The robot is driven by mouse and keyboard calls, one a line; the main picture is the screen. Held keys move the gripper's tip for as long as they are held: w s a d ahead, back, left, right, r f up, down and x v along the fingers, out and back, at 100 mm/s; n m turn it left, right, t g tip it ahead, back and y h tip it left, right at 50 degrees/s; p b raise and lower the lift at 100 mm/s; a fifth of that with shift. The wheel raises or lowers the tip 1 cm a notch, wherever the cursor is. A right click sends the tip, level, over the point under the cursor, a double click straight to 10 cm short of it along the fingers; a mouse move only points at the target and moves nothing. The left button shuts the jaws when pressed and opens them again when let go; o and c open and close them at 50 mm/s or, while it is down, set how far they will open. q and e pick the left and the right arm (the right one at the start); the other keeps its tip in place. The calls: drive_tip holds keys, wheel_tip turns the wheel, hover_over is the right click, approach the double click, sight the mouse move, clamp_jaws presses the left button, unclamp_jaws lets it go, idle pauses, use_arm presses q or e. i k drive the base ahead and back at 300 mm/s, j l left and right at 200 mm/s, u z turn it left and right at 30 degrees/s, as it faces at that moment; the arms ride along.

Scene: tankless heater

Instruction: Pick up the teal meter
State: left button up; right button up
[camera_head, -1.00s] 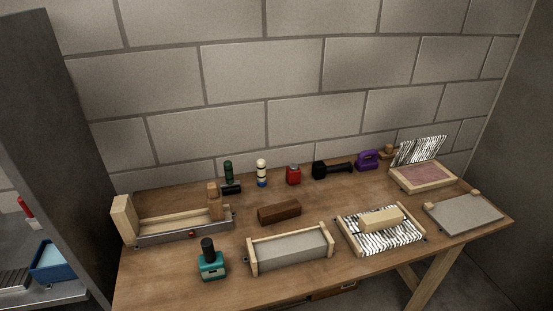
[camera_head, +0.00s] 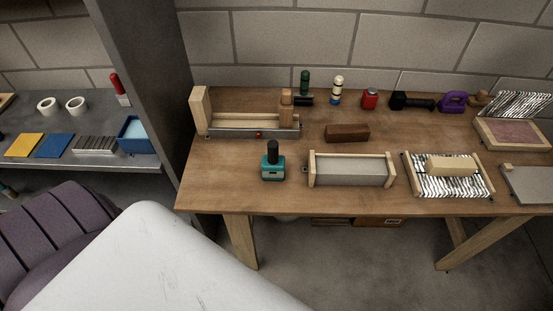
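The teal meter (camera_head: 272,170) is a small teal block with a pale patch on its front and a black upright cylinder on top. It stands upright near the front edge of the wooden workbench (camera_head: 225,190), left of a grey slab in a wooden frame (camera_head: 350,170). Nothing touches or covers it. Neither of my grippers shows in the head view.
Behind the meter is a long wooden and metal fixture (camera_head: 250,125); a brown block (camera_head: 347,133) lies to its right-rear. A grey upright panel (camera_head: 140,50) separates the bench from a shelf (camera_head: 75,160). A large pale, scratched surface (camera_head: 160,265) fills the lower left foreground.

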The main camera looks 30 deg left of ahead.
sight(272, 167)
drive_tip(key=u, duration=1.05)
